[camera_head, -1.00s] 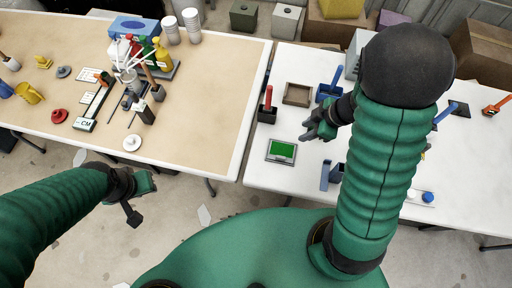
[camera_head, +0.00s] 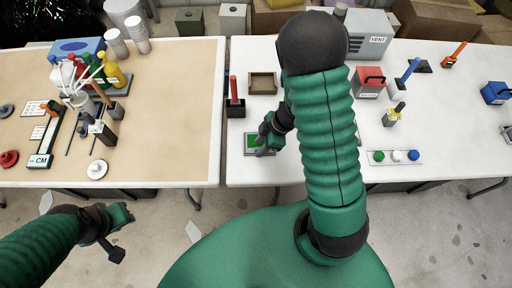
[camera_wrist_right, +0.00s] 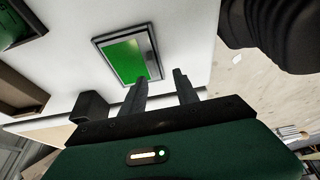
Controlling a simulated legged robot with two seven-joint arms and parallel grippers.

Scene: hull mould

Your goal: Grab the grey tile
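A flat grey-framed piece with a green face (camera_head: 251,140) lies on the white table near its front left edge. I cannot make out a separate, plain grey tile. My right gripper (camera_head: 262,148) is over the right side of this piece and partly hides it. In the right wrist view its two fingers (camera_wrist_right: 160,82) stand apart with nothing between them. My left gripper (camera_head: 124,216) hangs over the floor in front of the tan table; its finger opening is unclear.
A brown tray (camera_head: 263,83) and a red-handled tool in a dark block (camera_head: 235,103) stand behind the piece. A strip with coloured knobs (camera_head: 394,157), a red box (camera_head: 368,82) and a vent box (camera_head: 363,35) are to the right. The tan table (camera_head: 175,120) is left.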

